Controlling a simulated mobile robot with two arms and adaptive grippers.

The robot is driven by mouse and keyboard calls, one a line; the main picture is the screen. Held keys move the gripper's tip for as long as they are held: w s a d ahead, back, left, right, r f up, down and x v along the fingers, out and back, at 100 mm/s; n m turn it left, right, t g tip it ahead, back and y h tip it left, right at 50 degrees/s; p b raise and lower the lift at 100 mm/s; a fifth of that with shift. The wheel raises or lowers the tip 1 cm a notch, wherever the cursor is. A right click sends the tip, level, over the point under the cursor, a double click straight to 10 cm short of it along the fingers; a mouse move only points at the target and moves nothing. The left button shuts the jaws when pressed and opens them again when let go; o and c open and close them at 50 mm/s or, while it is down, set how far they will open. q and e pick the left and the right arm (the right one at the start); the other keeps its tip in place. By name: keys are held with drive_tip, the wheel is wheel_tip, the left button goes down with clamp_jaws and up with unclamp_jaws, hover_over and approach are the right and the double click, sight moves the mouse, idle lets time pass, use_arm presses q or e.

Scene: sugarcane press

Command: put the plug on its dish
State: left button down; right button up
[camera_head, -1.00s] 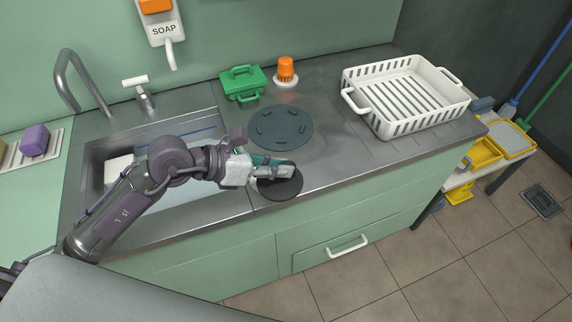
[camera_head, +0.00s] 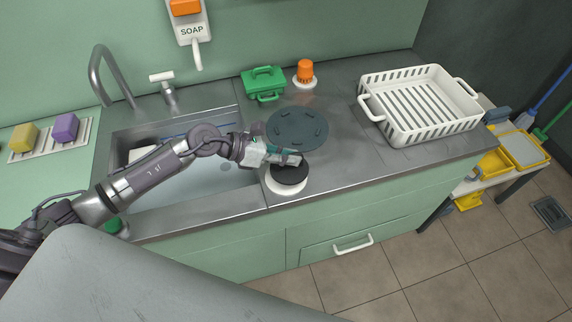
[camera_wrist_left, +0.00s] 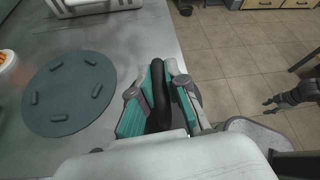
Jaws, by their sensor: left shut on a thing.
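The plug (camera_head: 289,174) is a flat black disc in the head view, at the front counter edge right of the sink. The white round dish (camera_head: 284,191) is directly under it, its rim showing at the front and left; I cannot tell whether they touch. My left gripper (camera_head: 298,160) is shut on the plug from above. In the left wrist view, a dark upright part of the plug (camera_wrist_left: 161,92) is between the teal finger pads; the dish is hidden there. My right gripper (camera_wrist_left: 270,105) shows far right in that view, empty, fingertips apart.
A dark round mat (camera_head: 297,129) lies just behind the plug. A green case (camera_head: 264,84) and an orange object (camera_head: 305,70) on a white base stand behind it. A white crate (camera_head: 420,105) is at right. The sink (camera_head: 190,212) is left. The counter between mat and crate is clear.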

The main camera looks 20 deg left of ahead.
use_arm(q)
drive_tip(key=shift+w+a+f, duration=0.3)
drive_tip(key=shift+a+f, duration=0.1)
drive_tip(key=shift+a, duration=0.05)
drive_tip(key=shift+f, duration=1.9)
drive_tip(key=c, duration=1.2)
unclamp_jaws()
drive_tip(key=shift+a, duration=0.1)
drive_tip(key=b+v, duration=0.2)
drive_tip(key=v, duration=1)
drive_tip(key=shift+s, duration=0.1)
